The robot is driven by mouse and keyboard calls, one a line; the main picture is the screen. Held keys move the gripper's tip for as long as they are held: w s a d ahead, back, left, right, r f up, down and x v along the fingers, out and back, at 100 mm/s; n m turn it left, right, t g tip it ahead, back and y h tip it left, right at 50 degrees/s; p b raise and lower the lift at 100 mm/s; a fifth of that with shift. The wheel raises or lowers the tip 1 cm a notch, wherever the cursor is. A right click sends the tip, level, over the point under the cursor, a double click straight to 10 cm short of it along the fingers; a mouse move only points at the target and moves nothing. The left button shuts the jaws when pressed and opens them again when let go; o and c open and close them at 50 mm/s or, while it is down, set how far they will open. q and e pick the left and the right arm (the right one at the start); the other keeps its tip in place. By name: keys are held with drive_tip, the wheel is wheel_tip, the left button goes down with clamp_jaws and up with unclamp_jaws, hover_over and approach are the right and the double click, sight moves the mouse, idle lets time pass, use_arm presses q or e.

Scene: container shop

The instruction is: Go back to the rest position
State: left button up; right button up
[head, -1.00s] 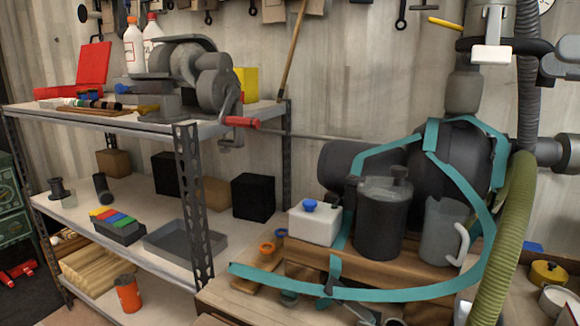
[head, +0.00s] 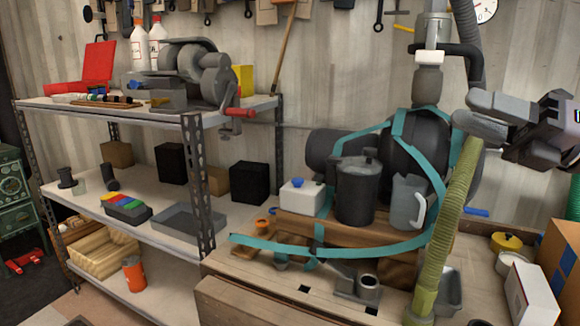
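My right gripper (head: 464,109) is in the upper right of the head view, its arm coming in from the right edge. Its two grey fingers point left and look apart, with nothing seen between them. It hangs in front of the wall, near the top of the green ribbed hose (head: 447,218) and right of the dark round tank (head: 415,152). My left gripper is not in view.
A wooden bench holds a dark pot (head: 357,192), a grey jug (head: 406,203), a white box (head: 302,197) and a teal strap (head: 270,245). A metal shelf (head: 197,180) stands left. A cardboard box (head: 560,255) and a white carton (head: 530,296) are at the right.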

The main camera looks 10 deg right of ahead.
drive_tip(key=w+a+f+m+t+h+p, duration=0.15)
drive_tip(key=f+m+t+h, duration=0.35)
drive_tip(key=f+m, duration=0.9)
drive_tip(key=w+a+f+m+t+h+p, duration=0.15)
drive_tip(key=f+m+t+h, duration=0.4)
drive_tip(key=f+m, duration=0.85)
drive_tip(key=s+a+f+m+g+h, duration=0.2)
drive_tip(key=s+f+m+g, duration=0.1)
drive_tip(key=s+f, duration=0.4)
drive_tip(key=s+a+f+m+g+h+p, duration=0.1)
drive_tip(key=s+f+m+g+h, duration=0.1)
drive_tip(key=s+f, duration=0.4)
drive_tip(key=s+a+f+m+g+h, duration=0.2)
drive_tip(key=s+f+m+g, duration=0.2)
drive_tip(key=s+f, duration=0.3)
wheel_tip(320, 180, down, 6)
drive_tip(key=shift+s+a+r+p, duration=0.2)
drive_tip(key=shift+s+a+p, duration=0.1)
drive_tip(key=shift+s, duration=0.05)
